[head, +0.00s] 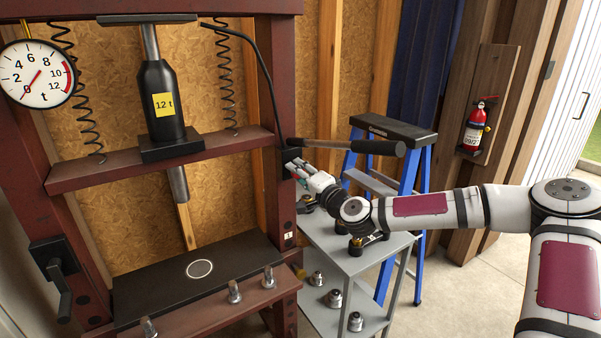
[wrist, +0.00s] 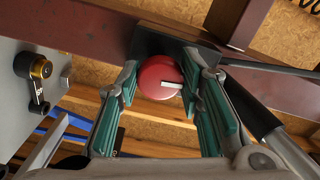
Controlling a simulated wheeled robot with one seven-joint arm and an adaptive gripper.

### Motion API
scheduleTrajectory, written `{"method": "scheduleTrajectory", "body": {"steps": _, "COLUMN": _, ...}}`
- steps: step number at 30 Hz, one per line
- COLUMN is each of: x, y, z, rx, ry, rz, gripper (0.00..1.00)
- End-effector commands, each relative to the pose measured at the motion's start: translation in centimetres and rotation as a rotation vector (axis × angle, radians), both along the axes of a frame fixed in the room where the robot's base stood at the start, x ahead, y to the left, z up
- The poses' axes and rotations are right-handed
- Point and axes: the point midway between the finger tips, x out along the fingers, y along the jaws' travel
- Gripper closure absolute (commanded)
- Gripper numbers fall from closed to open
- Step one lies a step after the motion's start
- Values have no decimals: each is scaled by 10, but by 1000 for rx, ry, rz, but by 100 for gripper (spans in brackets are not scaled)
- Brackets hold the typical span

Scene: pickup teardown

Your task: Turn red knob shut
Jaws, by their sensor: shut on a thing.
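The red knob (wrist: 158,78) is round with a white mark running from near its middle to the lower right rim. It sits on a dark block (wrist: 170,42) on the press's dark red frame (wrist: 95,24). My gripper (wrist: 161,84) has its teal-padded fingers on either side of the knob, shut on it. In the head view my gripper (head: 297,170) reaches the block at the right post of the press, below the pump handle (head: 350,146). The knob is hidden there by the gripper and block.
A dial gauge (head: 38,74) hangs upper left, its needle near zero. A grey cart (head: 345,262) with several metal fittings stands below my arm. A blue stepladder (head: 424,180) is behind it. A fire extinguisher (head: 475,128) hangs on the wall.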

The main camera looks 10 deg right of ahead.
Motion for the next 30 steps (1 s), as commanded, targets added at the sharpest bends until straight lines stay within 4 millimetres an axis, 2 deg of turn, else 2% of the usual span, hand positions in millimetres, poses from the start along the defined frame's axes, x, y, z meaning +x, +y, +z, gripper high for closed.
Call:
{"method": "scheduleTrajectory", "body": {"steps": 9, "x": 1, "y": -1, "z": 2, "rx": 95, "ry": 28, "rz": -3, "gripper": 94}}
{"method": "scheduleTrajectory", "body": {"steps": 23, "x": 1, "y": -2, "z": 2, "rx": 107, "ry": 31, "rz": -4, "gripper": 94}}
{"method": "scheduleTrajectory", "body": {"steps": 24, "x": 1, "y": -2, "z": 2, "rx": 107, "ry": 31, "rz": -4, "gripper": 64}}
{"method": "scheduleTrajectory", "body": {"steps": 27, "x": 1, "y": -2, "z": 1, "rx": 107, "ry": 31, "rz": -4, "gripper": 46}}
{"method": "scheduleTrajectory", "body": {"steps": 30, "x": 1, "y": -1, "z": 1, "rx": 106, "ry": 33, "rz": -3, "gripper": 46}}
